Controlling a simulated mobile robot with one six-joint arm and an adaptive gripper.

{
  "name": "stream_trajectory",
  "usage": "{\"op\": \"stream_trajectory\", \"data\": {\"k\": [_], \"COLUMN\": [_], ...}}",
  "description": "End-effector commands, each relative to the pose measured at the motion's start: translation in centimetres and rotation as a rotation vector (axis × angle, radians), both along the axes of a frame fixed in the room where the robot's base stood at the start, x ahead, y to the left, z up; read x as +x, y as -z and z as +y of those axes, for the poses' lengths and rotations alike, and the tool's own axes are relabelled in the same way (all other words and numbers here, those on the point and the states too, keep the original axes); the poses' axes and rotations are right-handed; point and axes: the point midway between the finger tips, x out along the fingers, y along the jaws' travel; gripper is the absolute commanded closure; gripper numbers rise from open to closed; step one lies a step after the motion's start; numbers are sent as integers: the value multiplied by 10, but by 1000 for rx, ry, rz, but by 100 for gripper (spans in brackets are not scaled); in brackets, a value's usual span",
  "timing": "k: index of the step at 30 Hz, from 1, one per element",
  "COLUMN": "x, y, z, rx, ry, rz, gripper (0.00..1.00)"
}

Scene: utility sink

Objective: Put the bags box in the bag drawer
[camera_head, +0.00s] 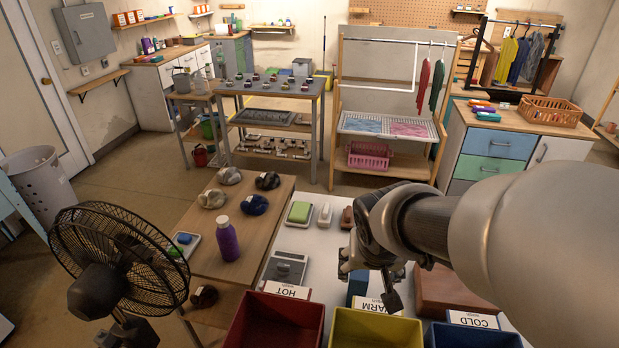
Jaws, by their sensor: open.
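My gripper (369,286) is open and points down over the white table in the foreground. A blue box-like thing (356,288) shows just behind and below its fingers; I cannot tell whether they touch it. No label marks a bags box. Small red, purple and teal boxes (484,110) lie on the cabinet top at the right, and I cannot tell whether one is the bags box. That cabinet has a blue drawer (491,142) above a green drawer (477,168), both appearing shut. Neither is readably marked as the bag drawer. My arm hides the lower cabinet.
Red (259,329), yellow (378,330) and blue (473,337) bins with HOT, WARM and COLD cards line the near edge. A purple bottle (227,240) and a fan (110,260) stand left. A drying rack (390,124) stands behind. Open floor lies between.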

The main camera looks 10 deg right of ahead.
Motion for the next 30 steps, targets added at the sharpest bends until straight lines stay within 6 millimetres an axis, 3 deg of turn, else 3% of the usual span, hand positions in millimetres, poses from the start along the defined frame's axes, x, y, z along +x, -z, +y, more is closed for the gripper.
{"op": "stream_trajectory", "data": {"k": [7,16,30], "x": [43,59,92], "y": [34,63,152], "z": [-13,-17,-31], "rx": [23,36,36], "ry": [71,93,90], "rz": [5,2,1], "gripper": [35,35,35]}}
